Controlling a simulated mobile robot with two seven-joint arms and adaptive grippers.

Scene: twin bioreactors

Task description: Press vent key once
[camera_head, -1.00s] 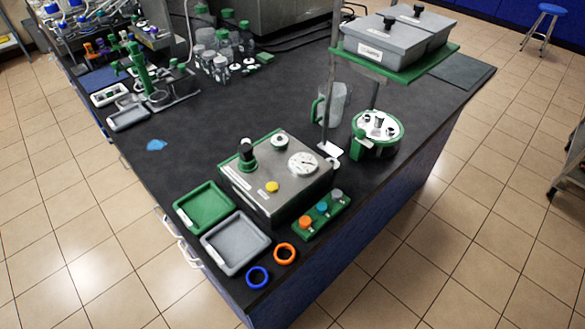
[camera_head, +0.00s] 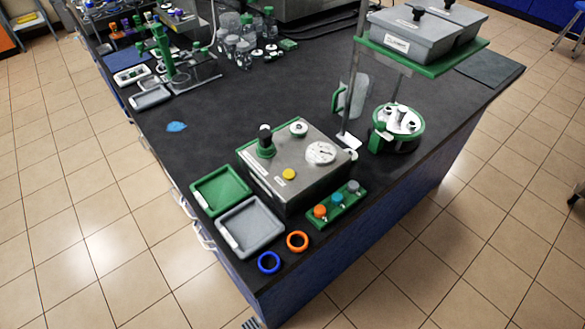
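A steel control box (camera_head: 262,178) stands on the dark bench. On its top are a yellow button (camera_head: 289,174), a round white dial gauge (camera_head: 321,152), a black knob on a green base (camera_head: 265,140) and a round white-topped fitting (camera_head: 298,127). In front of the box's right side is a green strip (camera_head: 346,205) with an orange (camera_head: 320,211), a blue (camera_head: 337,199) and a grey (camera_head: 353,187) key or knob. No legible label shows which one is the vent key. Neither of my grippers is in view.
A green tray (camera_head: 244,190), a grey tray (camera_head: 275,243), a blue ring (camera_head: 268,262) and an orange ring (camera_head: 297,240) lie near the bench's front edge. A green-rimmed vessel (camera_head: 421,122) and a raised green shelf (camera_head: 430,68) stand to the right. Bench left of the box is mostly clear.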

